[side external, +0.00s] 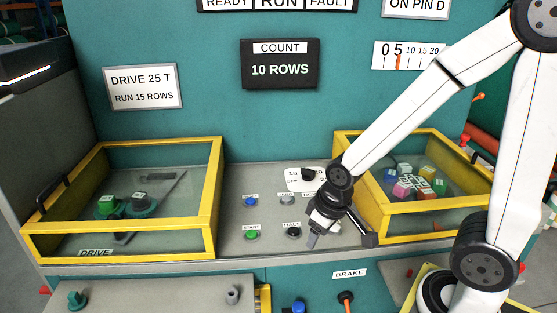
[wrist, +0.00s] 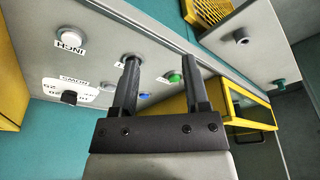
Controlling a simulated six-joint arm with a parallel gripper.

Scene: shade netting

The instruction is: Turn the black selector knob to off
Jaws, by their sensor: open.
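The black selector knob (wrist: 68,97) sits on a white dial label (wrist: 85,90) at the left of the wrist view. In the side view the knob (side external: 308,174) stands at the back of the grey panel, close to my arm, which covers part of its label. Its pointing direction is too small to tell. My gripper (side external: 341,239) is open and empty, pointing down over the front right of the panel, nearer the front edge than the knob.
The panel carries a green start button (side external: 251,235), a black halt button (side external: 293,232), a blue button (side external: 250,201) and a pale inch button (wrist: 71,33). Yellow-framed covers stand left (side external: 216,200) and right (side external: 430,208). A count display (side external: 279,64) reads 10 rows.

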